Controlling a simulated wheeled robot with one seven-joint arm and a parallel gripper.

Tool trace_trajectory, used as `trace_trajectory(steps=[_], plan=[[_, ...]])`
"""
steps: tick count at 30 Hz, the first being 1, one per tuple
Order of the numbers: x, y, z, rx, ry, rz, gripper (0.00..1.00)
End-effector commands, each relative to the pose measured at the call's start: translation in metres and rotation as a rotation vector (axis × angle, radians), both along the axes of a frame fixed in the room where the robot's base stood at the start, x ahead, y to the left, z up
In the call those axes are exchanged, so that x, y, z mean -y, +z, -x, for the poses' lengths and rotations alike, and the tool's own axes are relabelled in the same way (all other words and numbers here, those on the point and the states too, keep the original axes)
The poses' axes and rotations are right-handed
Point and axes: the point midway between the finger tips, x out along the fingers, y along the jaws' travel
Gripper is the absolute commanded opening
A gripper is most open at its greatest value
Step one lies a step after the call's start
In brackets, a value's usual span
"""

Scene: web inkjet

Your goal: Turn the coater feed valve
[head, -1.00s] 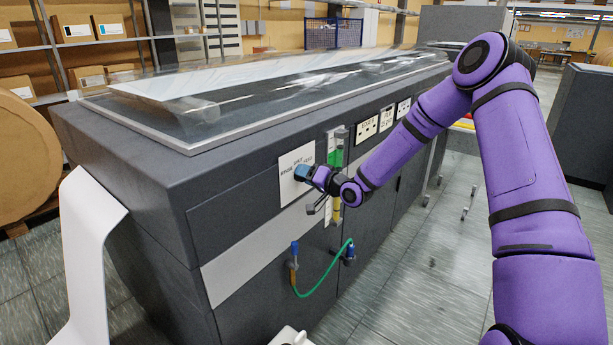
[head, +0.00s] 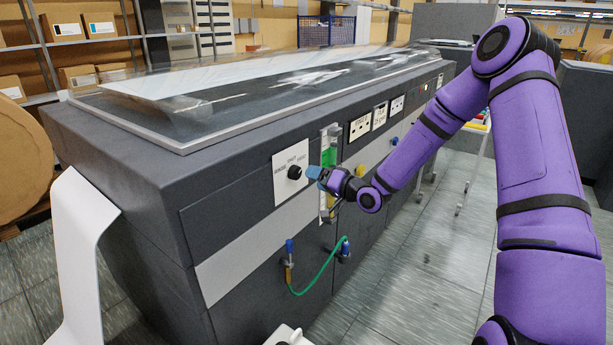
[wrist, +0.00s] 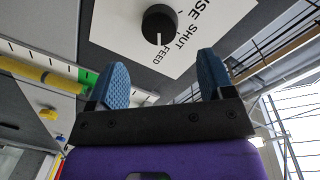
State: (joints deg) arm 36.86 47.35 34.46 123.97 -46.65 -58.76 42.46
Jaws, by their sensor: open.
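A round black knob (head: 294,172) sits on a white label plate (head: 281,192) on the front of the long dark machine. In the wrist view the knob (wrist: 160,24) shows a white pointer line aimed at the word FEED; SHUT and part of another word, ending in "SE", are beside it. My gripper (head: 316,174) is just right of the knob in the head view, apart from it. In the wrist view my blue fingertips (wrist: 162,72) are spread with nothing between them, and the knob lies beyond them.
A green-marked sight tube (head: 327,160) stands right of the plate, close to my gripper. A green hose (head: 318,277) loops below between two fittings. Several labelled plates (head: 379,115) and a yellow knob (head: 360,169) lie further right.

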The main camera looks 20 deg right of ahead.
Motion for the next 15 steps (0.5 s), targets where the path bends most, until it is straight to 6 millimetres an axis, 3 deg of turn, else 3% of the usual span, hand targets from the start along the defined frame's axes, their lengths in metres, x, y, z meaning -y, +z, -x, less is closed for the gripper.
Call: trace_trajectory(steps=[6, 15], plan=[[0.017, 0.002, 0.025, -0.001, -0.001, 0.000, 0.74], [0.022, 0.002, 0.032, -0.001, 0.000, -0.001, 0.74]])
